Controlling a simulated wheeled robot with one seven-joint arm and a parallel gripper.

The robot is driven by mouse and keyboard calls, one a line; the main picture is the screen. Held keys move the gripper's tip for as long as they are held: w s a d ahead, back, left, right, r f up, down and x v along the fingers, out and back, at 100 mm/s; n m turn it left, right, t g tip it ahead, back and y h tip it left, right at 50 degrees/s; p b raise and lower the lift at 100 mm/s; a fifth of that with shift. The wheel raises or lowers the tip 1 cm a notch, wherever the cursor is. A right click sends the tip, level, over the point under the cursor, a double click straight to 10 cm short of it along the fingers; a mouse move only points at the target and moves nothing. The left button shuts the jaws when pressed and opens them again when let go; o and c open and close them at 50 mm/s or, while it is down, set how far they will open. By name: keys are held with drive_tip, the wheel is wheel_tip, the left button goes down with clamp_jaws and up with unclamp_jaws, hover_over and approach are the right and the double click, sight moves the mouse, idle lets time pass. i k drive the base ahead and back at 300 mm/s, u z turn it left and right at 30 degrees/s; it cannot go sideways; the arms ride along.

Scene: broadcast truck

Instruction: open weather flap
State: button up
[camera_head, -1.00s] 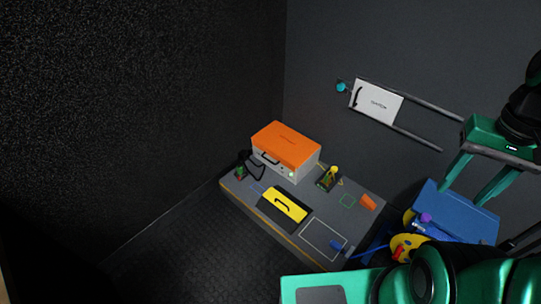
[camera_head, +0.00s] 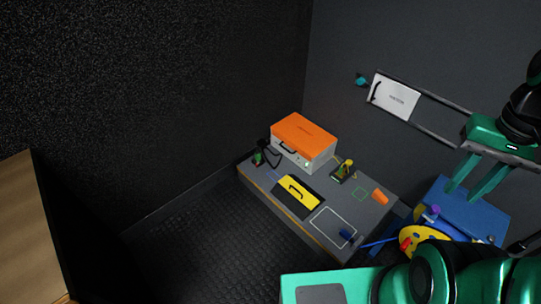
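No label that I can read names the weather flap. A yellow panel with a dark handle (camera_head: 297,192) lies over a dark patch on the grey bench (camera_head: 310,225). An orange lid (camera_head: 304,136) sits closed on a white case (camera_head: 297,158) with a dark handle at the bench's back. A white panel with a black handle (camera_head: 395,96) sits between two rails on the right wall. My gripper (camera_head: 464,194) is at the right, its two green fingers apart and nothing seen between them. It appears in front of the blue box and is apart from these panels.
A blue box (camera_head: 483,212) stands right of the bench, with a yellow piece (camera_head: 424,234) in front. An orange block (camera_head: 380,197) and a small blue item (camera_head: 347,234) are on the bench. A wooden surface (camera_head: 25,230) is at left. The dark floor (camera_head: 190,240) between is clear.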

sight(307, 140)
drive_tip(key=u, duration=0.45)
drive_tip(key=k, duration=1.05)
drive_tip(key=u, duration=0.85)
drive_tip(key=i, duration=1.75)
drive_tip(key=z, duration=0.75)
drive_tip(key=i, duration=0.75)
drive_tip(key=z, duration=0.5)
